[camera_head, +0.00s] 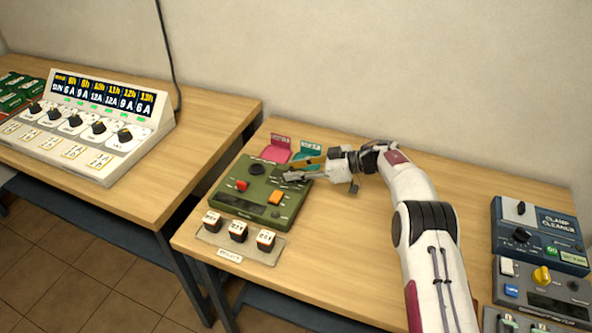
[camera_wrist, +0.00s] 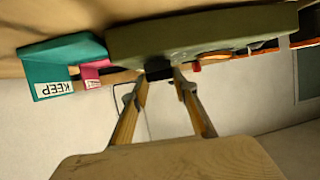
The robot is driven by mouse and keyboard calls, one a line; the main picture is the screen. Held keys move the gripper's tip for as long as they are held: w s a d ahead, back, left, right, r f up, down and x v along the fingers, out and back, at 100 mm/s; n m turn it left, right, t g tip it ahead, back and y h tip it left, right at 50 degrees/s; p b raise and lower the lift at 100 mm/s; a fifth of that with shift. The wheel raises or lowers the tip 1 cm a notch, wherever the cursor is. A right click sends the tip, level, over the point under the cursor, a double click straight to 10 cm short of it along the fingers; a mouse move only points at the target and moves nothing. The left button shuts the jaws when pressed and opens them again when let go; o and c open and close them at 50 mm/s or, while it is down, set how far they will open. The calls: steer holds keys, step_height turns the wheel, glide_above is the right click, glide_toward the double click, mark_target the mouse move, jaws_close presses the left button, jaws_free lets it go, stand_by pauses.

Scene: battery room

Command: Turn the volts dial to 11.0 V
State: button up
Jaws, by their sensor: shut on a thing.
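A green device (camera_head: 232,198) with a dark display, a red button (camera_head: 242,185) and an orange button (camera_head: 275,198) sits on the middle table. My gripper (camera_head: 288,177) reaches its upper right part from the right. In the wrist view, the two fingers (camera_wrist: 162,76) close on a dark knob (camera_wrist: 158,68) at the edge of the green body. I take this knob for the volts dial; its label and pointer are hidden. The display reading is too small to tell. Another round black knob (camera_head: 256,169) is on the device's upper left.
Pink (camera_head: 276,150) and teal (camera_head: 308,151) holders stand behind the device; the teal one reads KEEP. Several dark blocks (camera_head: 238,231) sit on a tray in front. A white charger panel (camera_head: 85,160) is left, a clamp cleaner (camera_head: 540,237) right. The table's right-middle part is bare beside my arm.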

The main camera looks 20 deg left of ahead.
steer(key=shift+r, duration=0.1)
steer(key=o, duration=1.1)
steer(key=shift+d, duration=0.2)
steer(key=shift+v, duration=5.9)
steer(key=shift+c, duration=0.4)
